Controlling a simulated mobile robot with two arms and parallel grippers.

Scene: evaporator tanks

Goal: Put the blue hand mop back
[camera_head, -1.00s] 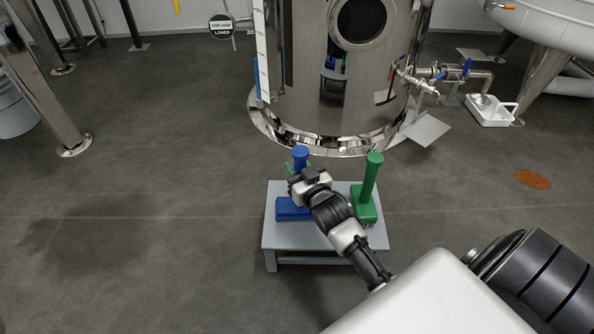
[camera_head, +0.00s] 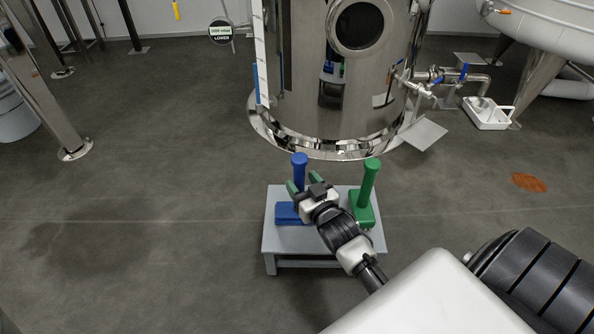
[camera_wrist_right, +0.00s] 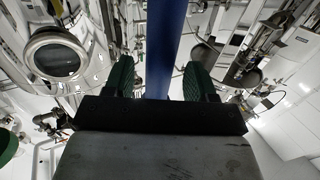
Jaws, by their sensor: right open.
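The blue hand mop stands upright on a small grey stand (camera_head: 345,249), with its blue handle (camera_head: 299,160) up and its blue base (camera_head: 287,214) on the stand's left side. My right gripper (camera_head: 304,184) is open beside the handle, its green fingers pointing toward it. In the right wrist view, the blue handle (camera_wrist_right: 166,45) rises in the gap between the two open fingers (camera_wrist_right: 160,82), touching neither visibly. My gripper and arm hide part of the mop's base. My left gripper is not in view.
A green hand mop (camera_head: 368,185) stands upright on the right side of the stand, close to my right arm. A shiny steel tank (camera_head: 305,70) stands just behind. A white tray (camera_head: 487,113) lies at the right. The floor left of the stand is clear.

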